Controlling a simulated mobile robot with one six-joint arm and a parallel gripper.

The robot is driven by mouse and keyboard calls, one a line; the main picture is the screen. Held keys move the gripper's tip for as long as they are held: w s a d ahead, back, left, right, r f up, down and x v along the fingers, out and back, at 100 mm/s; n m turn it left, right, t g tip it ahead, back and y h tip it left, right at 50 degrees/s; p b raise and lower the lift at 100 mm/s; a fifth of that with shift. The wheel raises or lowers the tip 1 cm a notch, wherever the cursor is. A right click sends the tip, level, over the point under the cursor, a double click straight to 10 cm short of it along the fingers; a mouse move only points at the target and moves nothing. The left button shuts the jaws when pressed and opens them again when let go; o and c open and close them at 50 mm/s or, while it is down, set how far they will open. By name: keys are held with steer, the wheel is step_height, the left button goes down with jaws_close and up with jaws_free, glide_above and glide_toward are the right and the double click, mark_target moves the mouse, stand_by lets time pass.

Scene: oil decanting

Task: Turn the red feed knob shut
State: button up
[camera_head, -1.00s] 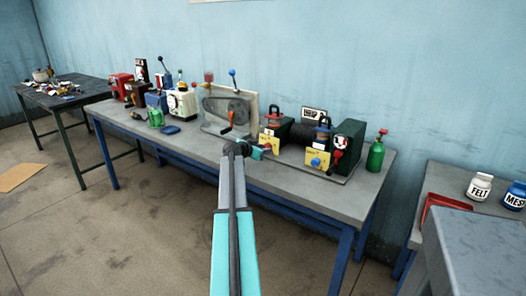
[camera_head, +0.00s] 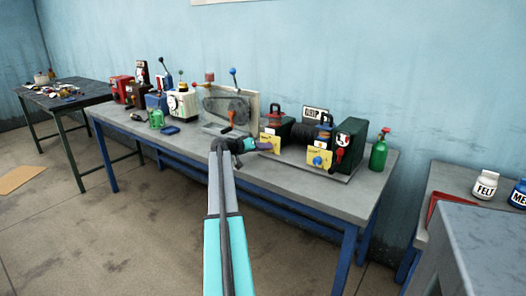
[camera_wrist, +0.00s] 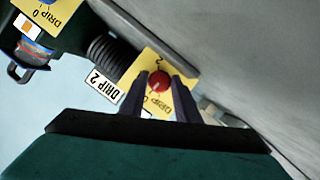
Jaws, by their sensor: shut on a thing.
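The red feed knob (camera_wrist: 159,82) sits on a yellow plate (camera_wrist: 150,64) and has a pale pointer line. In the wrist view, which is turned over, my gripper (camera_wrist: 160,84) has one dark finger on each side of the knob and is shut on it.
A second yellow plate with a blue knob (camera_head: 318,161) stands to the right, close to a red-handled lever (camera_head: 340,156). A green bottle (camera_head: 378,155) stands at the bench's right end. Bare bench top (camera_head: 290,182) lies in front of the machine.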

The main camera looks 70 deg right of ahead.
steer(key=shift+w+d+r+n, duration=0.1)
steer(key=shift+n, duration=0.2)
steer(key=o, duration=1)
steer(key=shift+o, duration=0.2)
steer(key=v, duration=0.6)
steer(key=shift+a+b, duration=0.35)
steer(key=shift+a, duration=0.05)
steer(key=shift+w+a+r, duration=0.2)
steer(key=shift+w+a, duration=0.2)
steer(key=shift+a, duration=0.1)
